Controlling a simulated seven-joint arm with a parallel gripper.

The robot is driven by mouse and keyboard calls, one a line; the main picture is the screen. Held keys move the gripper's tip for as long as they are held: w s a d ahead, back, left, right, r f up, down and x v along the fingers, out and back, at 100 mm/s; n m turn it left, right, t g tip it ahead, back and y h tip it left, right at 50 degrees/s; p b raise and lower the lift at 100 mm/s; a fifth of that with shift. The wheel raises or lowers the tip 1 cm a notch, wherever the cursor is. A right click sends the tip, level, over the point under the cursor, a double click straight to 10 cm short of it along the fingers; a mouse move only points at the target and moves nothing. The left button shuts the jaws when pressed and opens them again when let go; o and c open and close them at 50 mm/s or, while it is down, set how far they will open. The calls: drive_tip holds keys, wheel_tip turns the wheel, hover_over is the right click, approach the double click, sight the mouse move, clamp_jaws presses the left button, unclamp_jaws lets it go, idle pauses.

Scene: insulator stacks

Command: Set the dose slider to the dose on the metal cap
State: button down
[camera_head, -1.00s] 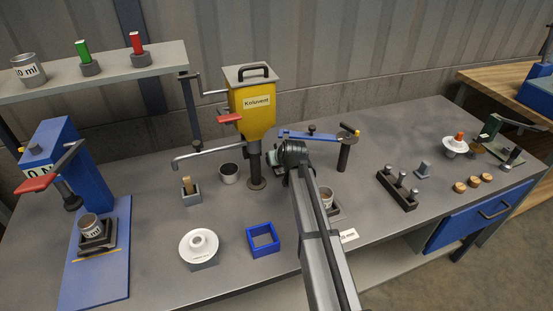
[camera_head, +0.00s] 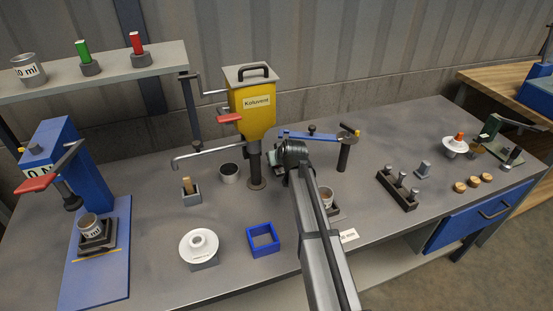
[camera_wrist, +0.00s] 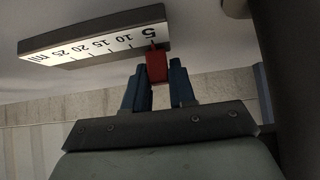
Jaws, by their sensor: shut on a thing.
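In the wrist view, a dose scale (camera_wrist: 95,40) reads 5 to 25 ml and appears upside down. A red slider (camera_wrist: 157,66) sits at its 5 end, with its thin pointer beside the 5. My gripper (camera_wrist: 160,72) is shut on the red slider, one blue finger on each side. In the head view my wrist is beside the post of the yellow dispenser (camera_head: 252,115), and my arm hides the fingers and slider. A metal cap marked 10 ml (camera_head: 29,72) lies on the shelf. Another metal cap (camera_head: 89,227), its number unclear, sits on the blue press.
The dispenser's bent spout (camera_head: 205,156) reaches left over the table. A dark cup (camera_head: 229,173), a white insulator (camera_head: 199,246) and a blue frame (camera_head: 263,240) stand left of my arm. A metal cup (camera_head: 326,196) and a peg block (camera_head: 397,189) are on the right.

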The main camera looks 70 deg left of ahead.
drive_tip(key=shift+w, duration=0.15)
drive_tip(key=shift+w, duration=0.9)
drive_tip(key=c, duration=1)
unclamp_jaws()
drive_tip(key=v, duration=1.4)
